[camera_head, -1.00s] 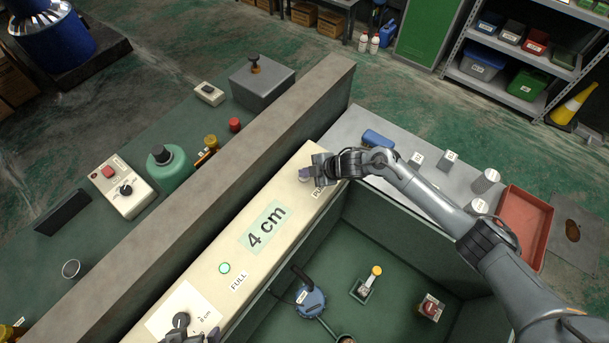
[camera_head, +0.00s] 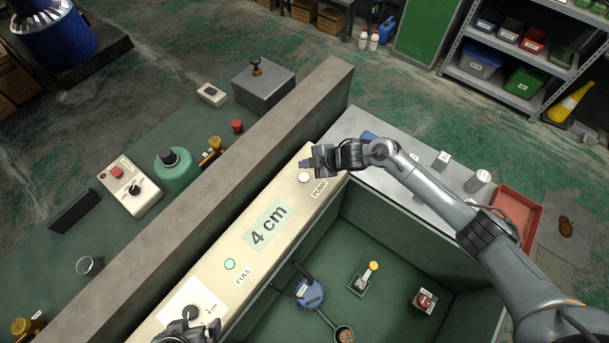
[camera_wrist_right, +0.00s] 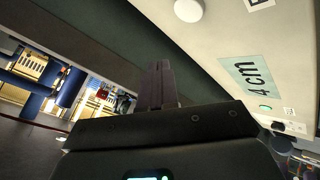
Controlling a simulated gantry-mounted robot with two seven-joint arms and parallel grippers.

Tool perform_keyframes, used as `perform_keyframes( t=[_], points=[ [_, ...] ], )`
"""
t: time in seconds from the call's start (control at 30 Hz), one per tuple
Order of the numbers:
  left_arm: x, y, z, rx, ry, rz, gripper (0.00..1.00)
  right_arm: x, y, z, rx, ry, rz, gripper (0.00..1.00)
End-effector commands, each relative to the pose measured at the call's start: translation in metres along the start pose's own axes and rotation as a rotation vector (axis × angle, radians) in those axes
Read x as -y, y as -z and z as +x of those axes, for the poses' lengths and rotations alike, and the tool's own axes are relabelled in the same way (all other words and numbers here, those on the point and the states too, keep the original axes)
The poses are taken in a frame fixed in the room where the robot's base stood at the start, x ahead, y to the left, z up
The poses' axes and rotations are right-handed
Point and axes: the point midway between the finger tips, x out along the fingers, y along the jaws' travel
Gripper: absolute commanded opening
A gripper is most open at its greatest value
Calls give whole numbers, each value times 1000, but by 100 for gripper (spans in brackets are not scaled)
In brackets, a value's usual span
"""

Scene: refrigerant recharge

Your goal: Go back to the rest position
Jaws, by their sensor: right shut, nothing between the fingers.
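My right gripper (camera_head: 306,163) is shut and empty, just above and behind the white PUMP button (camera_head: 304,177) on the cream panel (camera_head: 212,254). In the right wrist view its fingers (camera_wrist_right: 158,84) are together with nothing between them, and the PUMP button (camera_wrist_right: 188,10) shows apart from them. My left gripper (camera_head: 192,330) is at the bottom edge, beside the dark knob (camera_head: 192,312) at the near end of the panel. It is partly cut off, and its jaws cannot be made out.
A raised grey-brown wall (camera_head: 240,155) runs behind the panel. In front lies a green open bin (camera_head: 400,235) with a blue canister (camera_head: 309,292) and small fittings. A red tray (camera_head: 516,212) and grey weights lie on the grey bench at the right. A green light (camera_head: 230,264) marks FULL.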

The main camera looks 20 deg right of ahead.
Motion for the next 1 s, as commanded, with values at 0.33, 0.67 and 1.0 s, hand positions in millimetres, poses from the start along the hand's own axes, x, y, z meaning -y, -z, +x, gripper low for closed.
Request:
perform_keyframes(
  t=[0.33,0.67,1.0],
  points=[
    [0,0,0,0,0,0,100,11,8,4,4,-8,13,0],
    [0,0,0,0,-1,-1,100,90,66,-5,99,-119,262,0],
    [0,0,0,1,0,1,100,182,55,-118,380,-182,840,0]
  ],
)
